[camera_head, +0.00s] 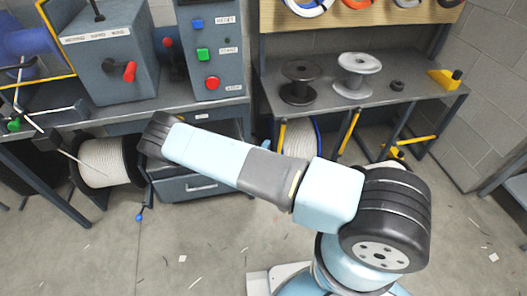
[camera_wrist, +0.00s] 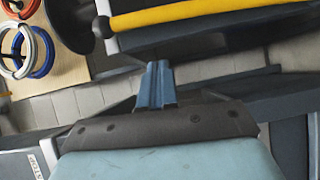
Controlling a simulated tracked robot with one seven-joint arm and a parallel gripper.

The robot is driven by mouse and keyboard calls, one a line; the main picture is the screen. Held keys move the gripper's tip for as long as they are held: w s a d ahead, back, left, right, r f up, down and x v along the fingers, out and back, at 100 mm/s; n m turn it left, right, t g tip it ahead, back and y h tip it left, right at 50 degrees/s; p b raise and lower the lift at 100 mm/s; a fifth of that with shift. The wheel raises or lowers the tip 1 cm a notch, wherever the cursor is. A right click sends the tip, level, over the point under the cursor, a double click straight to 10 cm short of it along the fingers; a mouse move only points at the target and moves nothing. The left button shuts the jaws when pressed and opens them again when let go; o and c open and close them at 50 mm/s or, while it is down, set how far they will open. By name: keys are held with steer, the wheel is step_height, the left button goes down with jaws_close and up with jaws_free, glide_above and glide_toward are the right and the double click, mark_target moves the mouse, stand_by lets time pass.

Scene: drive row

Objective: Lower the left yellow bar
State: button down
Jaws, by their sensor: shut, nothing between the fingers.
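In the head view, a yellow bar (camera_head: 281,135) slants below the right bench, left of a second slanted yellow bar (camera_head: 349,131). A thin yellow bar (camera_head: 55,40) also rises at the far left, beside a grey machine. In the wrist view, a long yellow bar (camera_wrist: 210,14) with a grey end crosses the top; I cannot tell which of these it is. My gripper (camera_wrist: 155,72) has its blue-grey fingers together and empty, apart from that bar in the picture. I cannot make out my gripper in the head view, where my arm crosses the middle.
A control box (camera_head: 209,50) with blue, green and red buttons stands on the left bench. The right bench (camera_head: 330,98) bears a black spool (camera_head: 299,84) and a grey spool (camera_head: 357,76). A white cable reel (camera_head: 103,163) is low at left. The front floor is mostly open.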

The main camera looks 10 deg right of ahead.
steer(key=shift+w+d+f, duration=0.1)
steer(key=shift+w+d, duration=1)
steer(key=shift+d, duration=0.3)
steer(key=shift+w+d+f, duration=0.1)
steer(key=shift+w+d, duration=0.95)
steer(key=shift+d, duration=0.3)
